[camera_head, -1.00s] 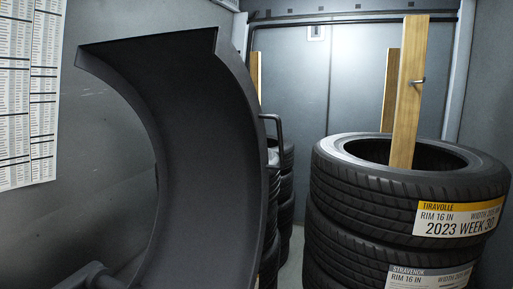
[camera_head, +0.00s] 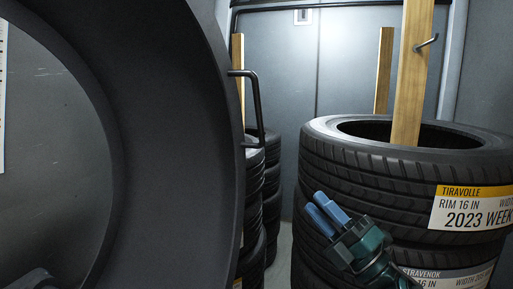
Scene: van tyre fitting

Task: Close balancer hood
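The balancer hood (camera_head: 178,140) is a large dark curved shell that fills the left of the head view. It stands raised, and its upper and lower ends run out of the picture. A thin black bar handle (camera_head: 258,105) sticks out from its right edge. My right gripper (camera_head: 325,212) is at lower middle, in front of the tyre stack and to the right of and below the handle, apart from it. Its two blue fingers point up and left, with a narrow gap between them and nothing held. My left gripper is not in view.
A stack of tyres (camera_head: 390,170) with labels and a wooden post (camera_head: 411,75) stands at the right. More stacked tyres (camera_head: 270,185) stand behind the hood's edge. A narrow strip of floor shows between the stacks. A grey wall closes off the back.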

